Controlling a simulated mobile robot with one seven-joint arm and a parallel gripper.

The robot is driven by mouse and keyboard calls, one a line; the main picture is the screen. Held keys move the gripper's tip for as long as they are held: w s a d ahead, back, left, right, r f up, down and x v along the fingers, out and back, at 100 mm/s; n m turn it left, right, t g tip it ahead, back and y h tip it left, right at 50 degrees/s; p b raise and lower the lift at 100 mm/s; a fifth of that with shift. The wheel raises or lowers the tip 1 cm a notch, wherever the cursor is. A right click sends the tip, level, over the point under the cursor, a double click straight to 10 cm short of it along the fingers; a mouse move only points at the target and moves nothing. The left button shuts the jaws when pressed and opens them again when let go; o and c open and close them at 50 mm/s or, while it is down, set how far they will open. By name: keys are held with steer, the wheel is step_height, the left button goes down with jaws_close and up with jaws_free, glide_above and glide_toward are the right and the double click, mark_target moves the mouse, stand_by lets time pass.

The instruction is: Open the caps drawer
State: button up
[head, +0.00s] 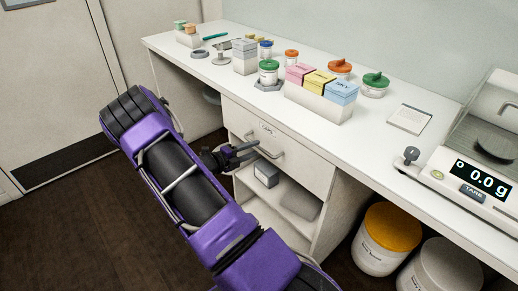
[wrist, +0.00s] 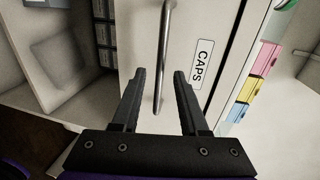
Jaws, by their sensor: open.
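The caps drawer (head: 300,160) is a pale drawer front under the counter, and it looks shut. Its label CAPS (wrist: 201,64) shows in the wrist view. A metal bar handle (head: 277,153) is fixed across the front; in the wrist view the handle (wrist: 166,35) runs up and down the picture. My gripper (head: 254,149) is at the handle in the head view. In the wrist view my gripper (wrist: 160,74) is open, with one finger on each side of the bar. Neither finger visibly touches the bar. How deep the bar sits between the fingers is hard to tell.
Below the drawer an open shelf (head: 274,206) holds a grey box (head: 266,174). Tubs and pastel boxes stand on the counter (head: 375,140), with a scale (head: 465,185) at right. Lidded buckets (head: 386,240) stand under the counter at right. The floor (head: 70,225) at left is clear.

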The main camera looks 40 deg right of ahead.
mark_target(259, 147)
steer(key=shift+x, duration=1.8)
jaws_close()
